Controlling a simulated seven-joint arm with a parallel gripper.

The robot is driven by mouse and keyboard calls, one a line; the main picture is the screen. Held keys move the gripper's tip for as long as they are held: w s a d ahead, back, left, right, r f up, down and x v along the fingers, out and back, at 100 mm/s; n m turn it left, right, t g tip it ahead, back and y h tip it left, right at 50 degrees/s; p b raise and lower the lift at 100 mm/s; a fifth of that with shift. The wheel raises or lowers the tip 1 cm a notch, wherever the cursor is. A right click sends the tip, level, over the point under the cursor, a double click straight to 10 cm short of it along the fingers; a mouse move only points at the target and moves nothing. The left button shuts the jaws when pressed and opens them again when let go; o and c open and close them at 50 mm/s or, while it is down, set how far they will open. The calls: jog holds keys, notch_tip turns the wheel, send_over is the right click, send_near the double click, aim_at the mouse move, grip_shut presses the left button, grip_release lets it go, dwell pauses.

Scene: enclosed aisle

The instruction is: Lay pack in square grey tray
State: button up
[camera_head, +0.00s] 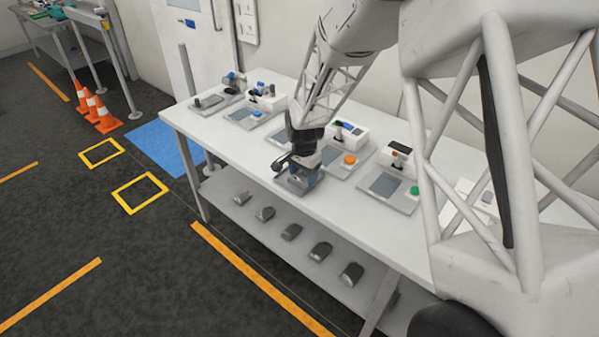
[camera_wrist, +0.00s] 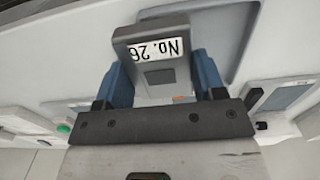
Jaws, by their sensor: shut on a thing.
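My gripper (camera_head: 300,180) is low over the front edge of the white table in the head view. In the wrist view my gripper (camera_wrist: 161,80) has its two blue fingers shut on a dark grey pack (camera_wrist: 130,33) with a white "No. 26" label, upside down in the picture. A grey tray-like surface with a rounded corner (camera_wrist: 232,30) lies behind the pack in the wrist view. The head view shows grey around the fingertips, but whether the pack touches a tray there I cannot tell. My gripper hides much of that spot.
The white table (camera_head: 235,155) carries several stations with grey plates and coloured buttons, such as one with an orange button (camera_head: 349,160) and one with a green button (camera_head: 413,190). Several dark packs (camera_head: 291,232) lie on the lower shelf. Orange cones (camera_head: 104,112) stand left on the floor.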

aim_at(300, 171)
jog(key=shift+w+a+f, duration=0.15)
jog(key=shift+w+a, duration=0.05)
jog(key=shift+w, duration=1.15)
jog(key=shift+w+a+f, duration=0.1)
jog(key=shift+w+a, duration=0.05)
jog(key=shift+w, duration=1.2)
jog(key=shift+f, duration=0.1)
jog(key=shift+f, duration=1.65)
jog(key=shift+f, duration=0.15)
jog(key=o, duration=1)
notch_tip(300, 171, up, 12)
